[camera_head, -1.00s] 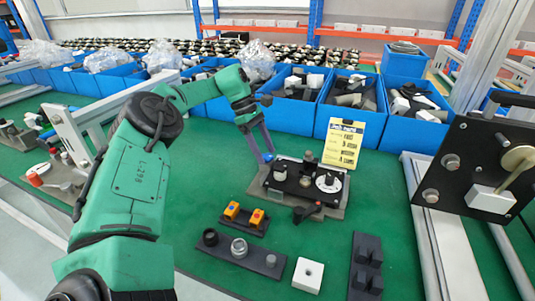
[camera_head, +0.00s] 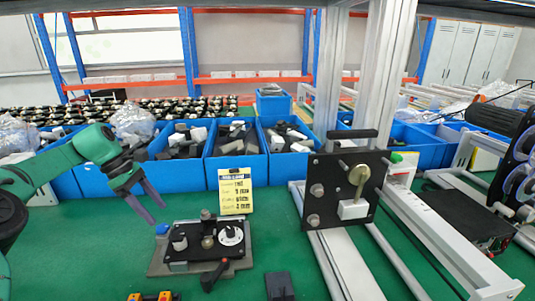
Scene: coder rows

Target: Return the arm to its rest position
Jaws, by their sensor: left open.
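My left arm (camera_head: 45,170) is green and comes in from the left edge. Its gripper (camera_head: 147,208) has two dark fingers, spread open and empty, pointing down and to the right. The fingers hang above the green table, left of and behind the black fixture plate (camera_head: 203,257). That plate carries a white round part (camera_head: 231,236), knobs and a dark handle at its front. My right arm is not in view.
Blue bins (camera_head: 90,182) of parts line the back of the table. A yellow card (camera_head: 235,191) stands before them. A black panel device (camera_head: 343,187) on metal rails stands to the right. Orange-yellow parts (camera_head: 150,297) show at the bottom edge.

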